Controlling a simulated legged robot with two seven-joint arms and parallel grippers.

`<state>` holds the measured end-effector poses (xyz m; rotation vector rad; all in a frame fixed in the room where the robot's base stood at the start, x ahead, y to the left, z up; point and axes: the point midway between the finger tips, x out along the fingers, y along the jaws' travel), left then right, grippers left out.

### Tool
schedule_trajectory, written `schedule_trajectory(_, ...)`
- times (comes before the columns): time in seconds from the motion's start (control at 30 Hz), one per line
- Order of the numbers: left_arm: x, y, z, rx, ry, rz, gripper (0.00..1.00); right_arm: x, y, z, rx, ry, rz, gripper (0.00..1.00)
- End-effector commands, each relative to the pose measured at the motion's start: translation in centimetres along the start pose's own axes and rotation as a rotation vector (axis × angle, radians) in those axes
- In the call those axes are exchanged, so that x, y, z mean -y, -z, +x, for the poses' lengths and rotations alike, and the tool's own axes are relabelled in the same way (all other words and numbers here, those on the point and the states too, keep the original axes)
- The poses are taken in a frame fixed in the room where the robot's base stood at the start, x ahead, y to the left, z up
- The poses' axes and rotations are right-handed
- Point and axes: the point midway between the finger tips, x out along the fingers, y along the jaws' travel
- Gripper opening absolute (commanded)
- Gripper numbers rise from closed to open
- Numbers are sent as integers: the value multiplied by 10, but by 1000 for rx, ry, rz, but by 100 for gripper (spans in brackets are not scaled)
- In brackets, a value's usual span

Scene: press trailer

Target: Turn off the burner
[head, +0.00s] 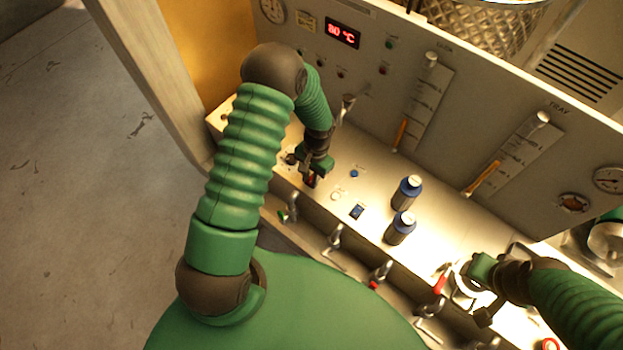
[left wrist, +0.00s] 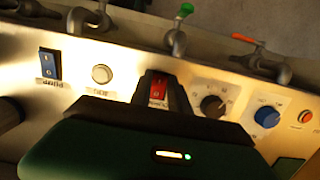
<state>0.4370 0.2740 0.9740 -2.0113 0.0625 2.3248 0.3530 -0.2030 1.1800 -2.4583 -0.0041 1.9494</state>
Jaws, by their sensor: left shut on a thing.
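A red rocker switch (head: 310,181) sits on the lit panel, right at the tip of my left gripper (head: 313,168). In the left wrist view the red switch (left wrist: 157,88) stands in a dark frame at the gripper's front edge. The left gripper is shut on it; its fingertips are mostly hidden by the gripper body. The label by the switch is partly covered and too small to read. My right gripper (head: 482,291) is over the right part of the panel, its fingers apart, by a white ring-shaped part (head: 466,287).
A blue rocker switch (left wrist: 49,65), a white button (left wrist: 101,74), a black knob (left wrist: 212,105) and a blue knob (left wrist: 266,117) flank the red switch. Several taps line the front edge. A display (head: 342,33) reads about 80 °C.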

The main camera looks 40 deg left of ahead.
Motion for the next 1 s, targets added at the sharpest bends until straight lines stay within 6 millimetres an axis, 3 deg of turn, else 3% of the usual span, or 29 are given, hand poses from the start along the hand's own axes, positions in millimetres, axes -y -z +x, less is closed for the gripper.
schedule_trajectory(0.2, -5, 6, -1, 104, -8, 4, 0, 0, -2, 8, 0, 0, -1, 36)
schedule_trajectory(0.5, -4, 6, -3, 115, -6, 3, 0, 0, -2, 7, 0, 0, -1, 36)
schedule_trajectory(0.53, -4, 6, -3, 115, -6, 3, 24, 0, -2, 7, 0, 0, -1, 36)
schedule_trajectory(0.67, -4, 5, -3, 115, -6, 3, 41, 0, -2, 7, 0, 0, 0, 36)
schedule_trajectory(1.0, -5, 5, -5, 114, -7, 2, 44, 0, -2, 8, 0, 0, -1, 36)
